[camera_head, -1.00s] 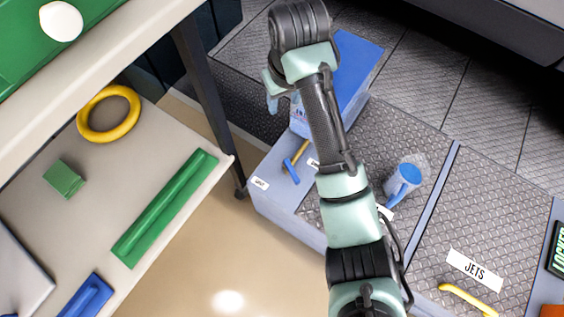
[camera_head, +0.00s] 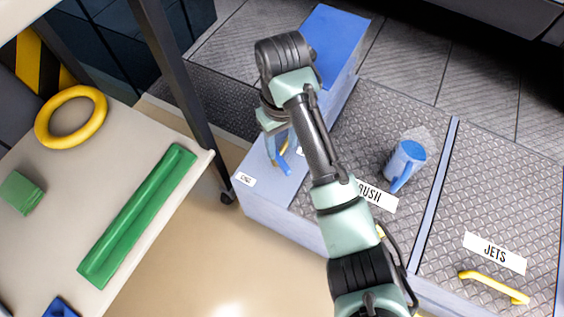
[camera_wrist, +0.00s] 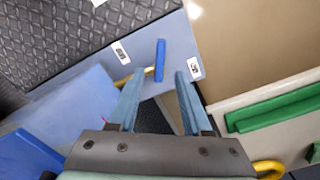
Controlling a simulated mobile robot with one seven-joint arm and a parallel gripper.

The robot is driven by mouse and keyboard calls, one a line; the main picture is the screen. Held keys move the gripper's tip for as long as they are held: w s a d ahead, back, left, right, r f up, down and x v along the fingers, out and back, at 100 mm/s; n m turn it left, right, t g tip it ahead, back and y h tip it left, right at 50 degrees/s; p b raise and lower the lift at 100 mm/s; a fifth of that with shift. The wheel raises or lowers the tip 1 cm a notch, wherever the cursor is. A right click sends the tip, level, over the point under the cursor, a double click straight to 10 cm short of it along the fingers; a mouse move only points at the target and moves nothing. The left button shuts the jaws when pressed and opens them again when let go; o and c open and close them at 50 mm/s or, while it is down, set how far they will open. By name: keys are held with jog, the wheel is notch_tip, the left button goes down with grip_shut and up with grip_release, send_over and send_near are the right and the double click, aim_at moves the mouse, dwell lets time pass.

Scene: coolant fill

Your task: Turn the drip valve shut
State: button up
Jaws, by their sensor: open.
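The drip valve shows as a blue bar handle (camera_head: 284,166) with a yellow piece joined to it, on the pale blue ledge. In the wrist view the handle (camera_wrist: 160,60) lies just beyond my fingertips, between their lines, and the yellow piece (camera_wrist: 124,78) runs off to its left. My gripper (camera_head: 281,146) hangs over the valve and partly hides it. In the wrist view my gripper (camera_wrist: 158,82) is open, with nothing between its fingers. Small white labels (camera_wrist: 120,52) and (camera_wrist: 194,65) sit on either side of the handle; their words are too small to read.
A blue-topped box (camera_head: 335,45) stands beside the valve. A blue jug (camera_head: 405,162) stands on the tread plate. At left, a pale bench (camera_head: 60,240) bears a yellow ring (camera_head: 44,132) and a green channel (camera_head: 135,215); its dark leg (camera_head: 180,90) stands near the ledge.

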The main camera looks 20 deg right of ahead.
aim_at(282, 161)
notch_tip(282, 161, down, 7)
jog(key=b, duration=0.3)
jog(key=shift+r+b, duration=0.15)
jog(key=shift+b, duration=0.15)
grip_shut()
